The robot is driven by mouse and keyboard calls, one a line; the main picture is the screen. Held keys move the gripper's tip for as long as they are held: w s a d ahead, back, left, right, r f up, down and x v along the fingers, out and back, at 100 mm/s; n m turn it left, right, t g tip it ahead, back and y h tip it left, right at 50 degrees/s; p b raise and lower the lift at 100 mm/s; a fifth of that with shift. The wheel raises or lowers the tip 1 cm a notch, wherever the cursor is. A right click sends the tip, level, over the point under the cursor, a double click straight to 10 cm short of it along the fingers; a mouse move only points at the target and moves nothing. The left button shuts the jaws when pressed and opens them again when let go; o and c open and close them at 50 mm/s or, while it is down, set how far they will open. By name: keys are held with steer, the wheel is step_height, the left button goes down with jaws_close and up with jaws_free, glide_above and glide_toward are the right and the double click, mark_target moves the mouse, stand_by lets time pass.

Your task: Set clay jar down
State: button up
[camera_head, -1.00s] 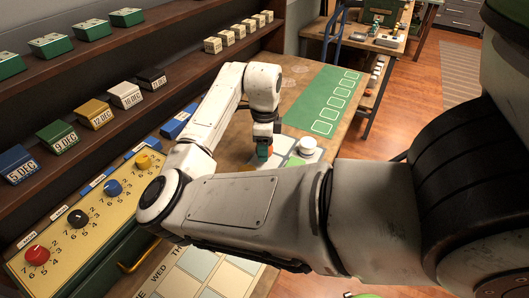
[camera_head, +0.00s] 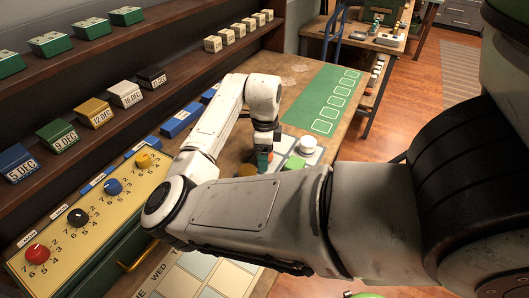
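My gripper (camera_head: 263,160) points down over the wooden table, just left of a grey tray (camera_head: 318,155). Its tips are small and partly hidden behind my forearm, so I cannot tell whether they are open or shut. A teal patch shows at the tips. No clay jar can be clearly made out; the place below the tips is hidden. A flat ochre disc (camera_head: 246,170) lies on the table just left of the tips. A white round-topped piece (camera_head: 307,145) and a green pad (camera_head: 296,162) are on the tray.
A green mat with outlined squares (camera_head: 329,100) lies beyond the tray. A panel with coloured knobs (camera_head: 92,215) and blue boxes (camera_head: 180,121) line the left. Shelves (camera_head: 150,65) with date blocks rise behind them. A calendar sheet (camera_head: 205,275) lies at the front.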

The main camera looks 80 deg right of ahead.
step_height(320, 180, up, 12)
steer(key=shift+r, duration=0.2)
stand_by(0.4)
